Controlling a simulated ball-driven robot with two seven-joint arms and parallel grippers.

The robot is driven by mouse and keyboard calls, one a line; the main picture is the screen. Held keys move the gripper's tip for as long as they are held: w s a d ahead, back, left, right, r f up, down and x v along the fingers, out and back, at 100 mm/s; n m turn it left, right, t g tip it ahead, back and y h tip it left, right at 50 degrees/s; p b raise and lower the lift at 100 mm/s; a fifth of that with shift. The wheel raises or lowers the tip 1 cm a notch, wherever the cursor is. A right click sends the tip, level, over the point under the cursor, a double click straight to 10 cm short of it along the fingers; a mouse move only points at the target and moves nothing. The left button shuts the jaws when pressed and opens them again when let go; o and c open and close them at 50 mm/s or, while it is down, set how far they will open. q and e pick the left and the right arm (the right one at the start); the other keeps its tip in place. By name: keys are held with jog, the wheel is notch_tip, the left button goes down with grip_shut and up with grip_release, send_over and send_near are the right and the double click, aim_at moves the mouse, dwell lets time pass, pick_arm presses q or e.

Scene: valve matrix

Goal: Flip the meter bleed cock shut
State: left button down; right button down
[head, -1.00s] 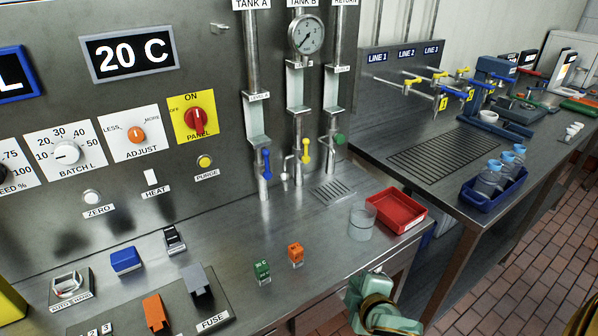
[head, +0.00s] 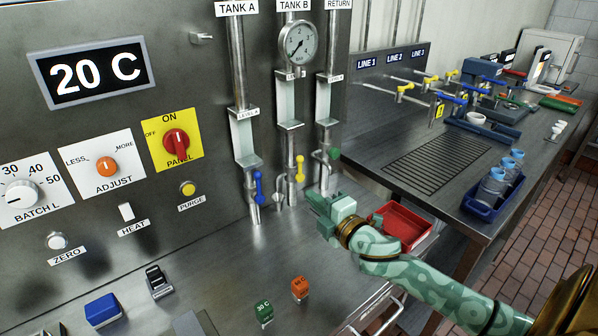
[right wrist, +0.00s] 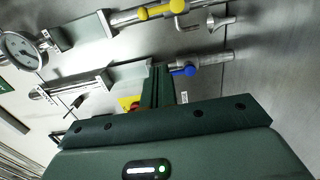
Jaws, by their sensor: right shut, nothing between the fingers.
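No label in view reads as the meter bleed cock, so I cannot tell for sure which fitting it is. A small bare-metal cock (head: 279,192) stands between the blue-handled Tank A pipe (head: 258,187) and the yellow-handled Tank B pipe (head: 300,169). My right gripper (head: 320,201) is shut and empty, in front of and right of these pipes, apart from the small cock. Its fingers (right wrist: 157,88) show in the wrist view. My left gripper is out of view.
A pressure gauge (head: 299,43) sits on the Tank B pipe. The green handle (head: 334,154) on the return pipe is close behind my right gripper. A red tray (head: 412,238) lies under my right arm.

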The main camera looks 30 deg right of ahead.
aim_at(300, 169)
jog(key=w+d+b, duration=0.2)
jog(key=w+d, duration=0.1)
jog(key=w, duration=0.8)
jog(key=shift+d, duration=0.3)
jog(key=shift+w, duration=0.1)
jog(key=shift+d+m, duration=0.1)
jog(key=shift+m, duration=0.3)
